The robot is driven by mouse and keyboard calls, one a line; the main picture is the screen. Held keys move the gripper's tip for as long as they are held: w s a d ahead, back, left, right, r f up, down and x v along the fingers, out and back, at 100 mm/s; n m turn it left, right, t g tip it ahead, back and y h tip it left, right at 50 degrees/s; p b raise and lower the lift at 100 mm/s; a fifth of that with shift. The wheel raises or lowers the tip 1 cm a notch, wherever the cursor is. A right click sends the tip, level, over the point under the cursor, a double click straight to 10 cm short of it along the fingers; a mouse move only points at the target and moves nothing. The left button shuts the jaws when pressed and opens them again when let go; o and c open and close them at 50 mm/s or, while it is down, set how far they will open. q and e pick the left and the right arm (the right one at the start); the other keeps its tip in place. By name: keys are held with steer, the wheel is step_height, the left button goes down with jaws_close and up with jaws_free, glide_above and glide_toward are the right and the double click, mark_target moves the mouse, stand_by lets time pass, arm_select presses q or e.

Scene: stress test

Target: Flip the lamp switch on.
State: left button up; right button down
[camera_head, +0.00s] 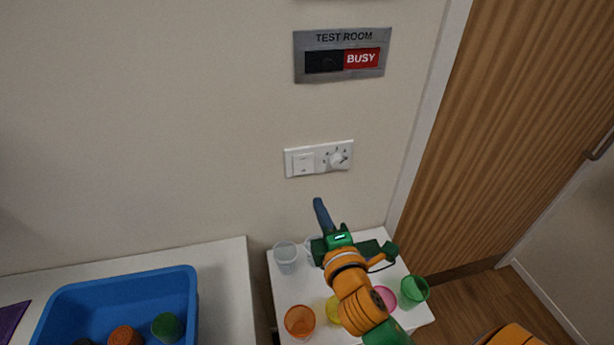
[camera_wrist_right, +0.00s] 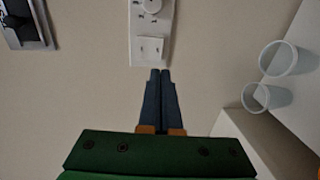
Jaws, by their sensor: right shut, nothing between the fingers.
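A white wall plate (camera_head: 342,146) carries a square rocker switch (camera_head: 303,164) on its left and a round dial (camera_head: 337,159) on its right. The switch also shows in the wrist view (camera_wrist_right: 151,49), with the dial beyond it. My right gripper (camera_head: 318,202) is shut and empty, its blue fingers together, below the plate in the head view. In the wrist view the fingertips (camera_wrist_right: 160,72) lie just short of the switch's near edge; I cannot tell whether they touch. No lamp shows. My left gripper is out of view.
A white table (camera_head: 284,291) below my right arm holds several cups, including an orange cup (camera_head: 300,321) and a green cup (camera_head: 414,290). A blue crate (camera_head: 108,289) stands at left. A "TEST ROOM BUSY" sign (camera_head: 343,50) hangs above; a wooden door (camera_head: 520,120) is right.

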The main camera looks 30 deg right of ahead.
mark_target(304, 172)
steer(key=p+x, duration=0.1)
steer(key=x, duration=1)
steer(key=shift+p, duration=0.35)
